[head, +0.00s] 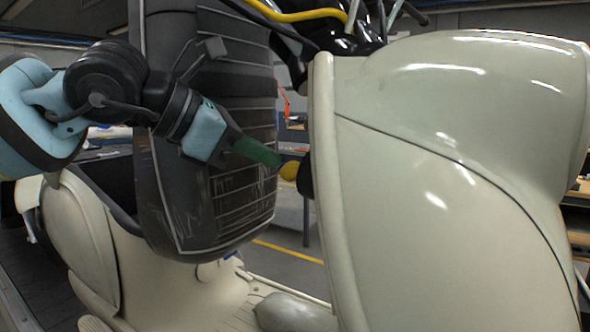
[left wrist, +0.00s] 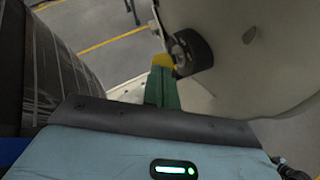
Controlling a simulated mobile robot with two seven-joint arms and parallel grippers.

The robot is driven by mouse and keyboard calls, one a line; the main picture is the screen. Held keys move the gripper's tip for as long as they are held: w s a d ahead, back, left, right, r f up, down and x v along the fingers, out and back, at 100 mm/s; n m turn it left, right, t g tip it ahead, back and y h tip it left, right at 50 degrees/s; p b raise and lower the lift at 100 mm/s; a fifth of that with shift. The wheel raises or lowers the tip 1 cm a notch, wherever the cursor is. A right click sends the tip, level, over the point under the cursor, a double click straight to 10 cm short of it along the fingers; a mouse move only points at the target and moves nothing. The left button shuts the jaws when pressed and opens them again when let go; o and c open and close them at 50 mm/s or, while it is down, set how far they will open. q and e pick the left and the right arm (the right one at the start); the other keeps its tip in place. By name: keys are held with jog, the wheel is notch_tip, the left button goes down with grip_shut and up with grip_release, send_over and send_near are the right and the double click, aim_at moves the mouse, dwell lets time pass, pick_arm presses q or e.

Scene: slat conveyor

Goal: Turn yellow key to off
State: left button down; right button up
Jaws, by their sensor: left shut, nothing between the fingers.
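The yellow key (head: 290,170) sits at a black round lock (head: 306,176) on the edge of the cream scooter body. In the left wrist view the key (left wrist: 164,60) shows just beyond the green fingertips, beside the lock (left wrist: 191,52). My left gripper (head: 276,161) comes in from the left with its green fingers shut and nothing between them. In the left wrist view its fingertips (left wrist: 162,70) overlap the lower part of the key; I cannot tell whether they touch it. The key's exact turn angle is hard to read. My right gripper is not in view.
The large cream scooter panel (head: 440,180) fills the right side. A scratched dark seat-like part (head: 225,205) stands close behind my left gripper. A yellow cable (head: 300,15) and black parts lie above. A narrow gap shows the floor with a yellow line (head: 288,250).

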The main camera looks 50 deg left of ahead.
pick_arm(q)
jog(key=shift+r+v, duration=0.25)
jog(key=shift+v, duration=2.55)
jog(key=shift+w+d, duration=0.1)
